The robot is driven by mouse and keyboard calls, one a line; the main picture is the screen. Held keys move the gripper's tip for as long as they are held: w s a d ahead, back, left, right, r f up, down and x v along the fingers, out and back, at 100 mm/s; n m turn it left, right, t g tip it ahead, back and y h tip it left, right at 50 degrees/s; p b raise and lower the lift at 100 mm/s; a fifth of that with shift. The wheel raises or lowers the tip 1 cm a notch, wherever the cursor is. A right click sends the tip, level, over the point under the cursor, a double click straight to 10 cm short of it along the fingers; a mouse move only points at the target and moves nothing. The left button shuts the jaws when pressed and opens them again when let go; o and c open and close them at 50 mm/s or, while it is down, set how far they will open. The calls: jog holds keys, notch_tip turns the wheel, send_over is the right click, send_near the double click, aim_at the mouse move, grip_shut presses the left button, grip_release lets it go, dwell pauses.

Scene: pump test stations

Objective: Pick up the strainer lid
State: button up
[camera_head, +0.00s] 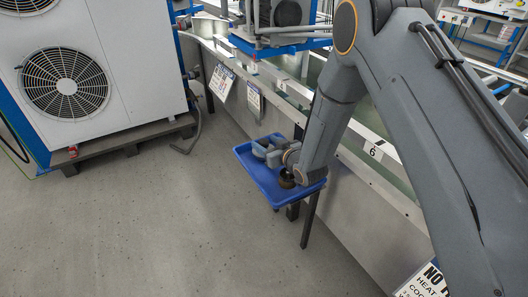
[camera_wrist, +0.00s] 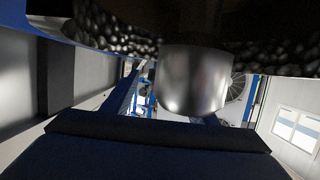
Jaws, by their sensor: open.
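The strainer lid appears as a dark round piece (camera_head: 287,180) in the blue tray (camera_head: 247,163) in the head view, close beside my wrist. In the wrist view a dark, bumpy-edged round body, apparently the lid (camera_wrist: 125,40), fills the top, with a smooth metallic knob (camera_wrist: 195,80) standing out from it. My gripper (camera_head: 274,157) is low over the tray and open, with nothing visibly held. Its fingertips are small and partly hidden by my arm, so I cannot tell whether they touch the lid. A dark block crosses the bottom of the wrist view.
The tray sits on a stand against the long metal bench (camera_head: 350,190), near the number 6 label (camera_head: 374,152). A white unit with fans (camera_head: 65,83) stands on a pallet at the left. The grey floor (camera_head: 170,220) between is clear.

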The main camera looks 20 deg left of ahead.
jog(key=c, duration=1)
jog(key=shift+r, duration=0.1)
notch_tip(320, 180, up, 10)
jog(key=shift+p, duration=0.75)
